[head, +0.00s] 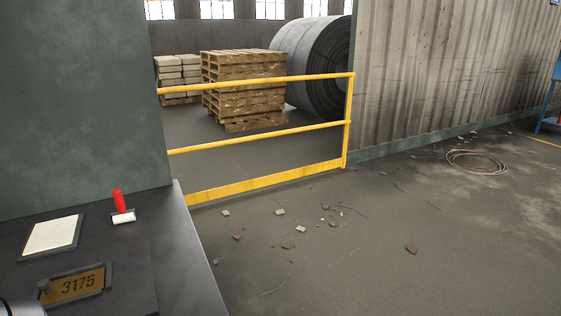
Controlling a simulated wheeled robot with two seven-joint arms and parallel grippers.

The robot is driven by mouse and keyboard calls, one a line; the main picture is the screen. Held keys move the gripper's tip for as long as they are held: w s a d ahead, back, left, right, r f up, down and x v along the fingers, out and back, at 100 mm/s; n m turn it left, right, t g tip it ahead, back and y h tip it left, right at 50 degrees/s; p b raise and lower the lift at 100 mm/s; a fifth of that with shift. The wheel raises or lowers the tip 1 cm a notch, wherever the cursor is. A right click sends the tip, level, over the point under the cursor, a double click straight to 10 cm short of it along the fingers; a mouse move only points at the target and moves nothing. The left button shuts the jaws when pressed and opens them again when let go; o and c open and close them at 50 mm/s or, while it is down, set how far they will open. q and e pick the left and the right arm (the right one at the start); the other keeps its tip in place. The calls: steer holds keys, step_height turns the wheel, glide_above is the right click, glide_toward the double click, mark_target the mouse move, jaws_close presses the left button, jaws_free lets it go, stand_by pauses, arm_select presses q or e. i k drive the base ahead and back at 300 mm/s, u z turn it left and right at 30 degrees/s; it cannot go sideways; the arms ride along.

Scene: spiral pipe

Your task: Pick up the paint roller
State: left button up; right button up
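The paint roller (122,208) lies on the dark grey table top (140,260) near the table's right edge. It has a red handle pointing away from me and a white roller head on the near side. Neither of my grippers shows clearly.
A pale square panel (51,236) and a plate marked 3175 (76,284) are on the table, left of the roller. A grey-green wall (75,100) rises behind. A yellow railing (260,180), stacked pallets (243,85) and floor rubble (287,245) lie beyond.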

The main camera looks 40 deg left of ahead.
mark_target(124, 215)
steer(key=i, duration=2.7)
steer(key=u, duration=4.5)
